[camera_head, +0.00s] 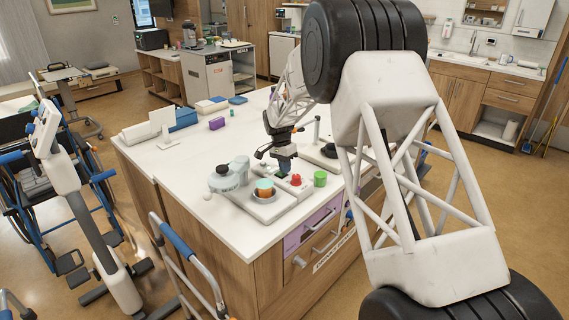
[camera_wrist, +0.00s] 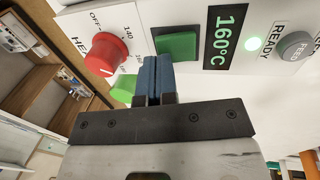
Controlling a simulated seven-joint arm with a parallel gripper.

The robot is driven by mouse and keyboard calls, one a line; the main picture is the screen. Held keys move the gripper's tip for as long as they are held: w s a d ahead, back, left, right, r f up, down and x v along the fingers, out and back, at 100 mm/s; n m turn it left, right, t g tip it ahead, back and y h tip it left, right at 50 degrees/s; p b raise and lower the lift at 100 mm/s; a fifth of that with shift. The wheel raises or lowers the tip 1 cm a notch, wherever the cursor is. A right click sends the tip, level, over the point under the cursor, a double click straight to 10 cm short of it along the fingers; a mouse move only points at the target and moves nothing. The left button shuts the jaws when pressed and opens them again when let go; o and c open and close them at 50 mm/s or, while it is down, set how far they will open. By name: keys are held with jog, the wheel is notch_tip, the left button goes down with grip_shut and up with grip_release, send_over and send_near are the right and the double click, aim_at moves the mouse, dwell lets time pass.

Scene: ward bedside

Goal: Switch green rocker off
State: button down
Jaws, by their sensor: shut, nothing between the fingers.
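The green rocker (camera_wrist: 178,46) is a flat green rectangle in the white panel, between a red dial and a display reading 160°C. My gripper (camera_wrist: 158,66) is shut and empty, its blue fingertips side by side at the rocker's lower left edge in the wrist view. I cannot tell whether they touch it. In the head view my gripper (camera_head: 285,164) points down over the panel of the grey-white device (camera_head: 268,207) on the counter, mostly hiding the rocker there.
The red dial (camera_wrist: 104,55) stands up close left of the fingers. A green cylinder (camera_head: 320,178) is just right of the device. A READY light (camera_wrist: 253,44) glows beside a grey FEED button (camera_wrist: 294,45).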

dwell(0.4)
jog(key=shift+s+d+f+t+y, duration=0.15)
jog(key=shift+f+t+y, duration=0.15)
jog(key=shift+f, duration=0.05)
jog(key=shift+w+a, duration=0.2)
jog(key=shift+a, duration=0.05)
jog(key=shift+w+a+r, duration=0.2)
jog(key=shift+w+a, duration=0.1)
jog(key=shift+w, duration=0.05)
jog(key=shift+r, duration=0.15)
dwell(0.4)
notch_tip(320, 180, up, 14)
jog(key=w+a, duration=0.2)
jog(key=shift+f, duration=0.2)
dwell(0.3)
